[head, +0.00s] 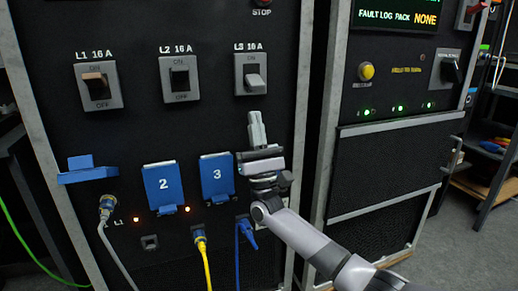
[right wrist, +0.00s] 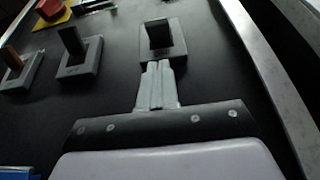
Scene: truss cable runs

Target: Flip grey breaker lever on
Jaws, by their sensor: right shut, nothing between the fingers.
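The grey breaker lever (head: 255,83) is on the L3 16 A switch plate, the rightmost of three in the head view. It looks tilted downward, with the upper plate bare above it. My right gripper (head: 256,114) is shut and empty, its fingers pointing up just below that plate. In the right wrist view my closed fingertips (right wrist: 159,66) are at the lower edge of the L3 plate (right wrist: 176,50), below its lever (right wrist: 157,32), which looks dark there. I cannot tell whether they touch the plate. My left gripper is not in view.
The L1 brown lever (head: 95,83) and L2 black lever (head: 180,80) are to the left. Below are blue covers marked 2 (head: 163,184) and 3 (head: 217,174), with a yellow cable (head: 204,258) and a blue cable (head: 245,235). A second cabinet (head: 385,170) stands right.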

